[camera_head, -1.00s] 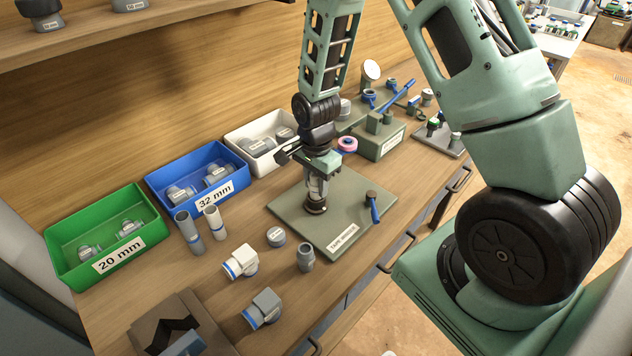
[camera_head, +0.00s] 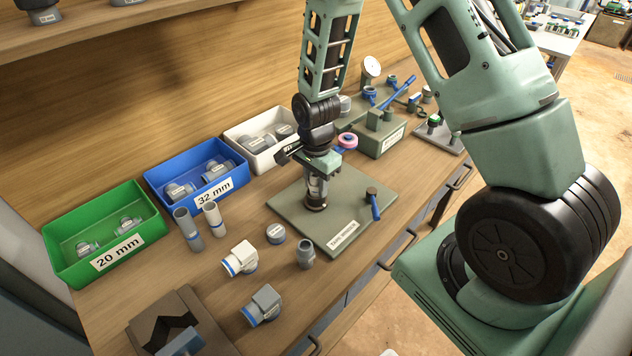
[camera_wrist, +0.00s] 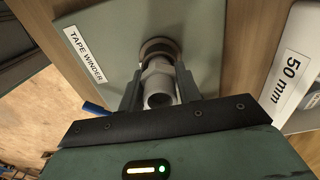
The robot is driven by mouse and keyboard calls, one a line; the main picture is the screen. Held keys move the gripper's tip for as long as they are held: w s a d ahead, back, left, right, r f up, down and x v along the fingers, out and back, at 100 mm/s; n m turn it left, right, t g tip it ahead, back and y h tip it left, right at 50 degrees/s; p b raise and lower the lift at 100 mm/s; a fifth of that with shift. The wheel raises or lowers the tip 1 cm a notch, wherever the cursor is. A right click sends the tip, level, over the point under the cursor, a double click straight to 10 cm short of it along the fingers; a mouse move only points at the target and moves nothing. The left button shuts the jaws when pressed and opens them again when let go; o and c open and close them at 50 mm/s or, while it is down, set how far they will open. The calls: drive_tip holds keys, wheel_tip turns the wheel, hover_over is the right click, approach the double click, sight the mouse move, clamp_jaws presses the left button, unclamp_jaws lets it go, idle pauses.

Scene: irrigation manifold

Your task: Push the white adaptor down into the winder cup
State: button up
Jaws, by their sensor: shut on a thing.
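The white adaptor (camera_wrist: 158,80), light grey-white with a hex collar and an open tube end, is between the fingers of my gripper (camera_wrist: 159,93) in the wrist view. My gripper is shut on it. The dark round winder cup (camera_wrist: 160,48) is directly beyond the adaptor. In the head view my gripper (camera_head: 317,184) points down over the winder cup (camera_head: 315,204) on the green tape winder plate (camera_head: 345,222). The adaptor's far end meets the cup's mouth. How deep it sits is hidden.
A blue-handled crank (camera_head: 373,204) stands on the plate to the right. A pink tape roll (camera_head: 347,141) and a green block fixture (camera_head: 378,137) are behind. Loose grey and white fittings lie to the left and front, before the green (camera_head: 150,225), blue and white bins.

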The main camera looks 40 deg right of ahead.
drive_tip(key=shift+f, duration=0.25)
idle(0.4)
drive_tip(key=o, duration=1.4)
drive_tip(key=shift+c, duration=0.2)
drive_tip(key=shift+r, duration=0.2)
drive_tip(key=shift+r+p, duration=2.7)
drive_tip(key=shift+r, duration=0.7)
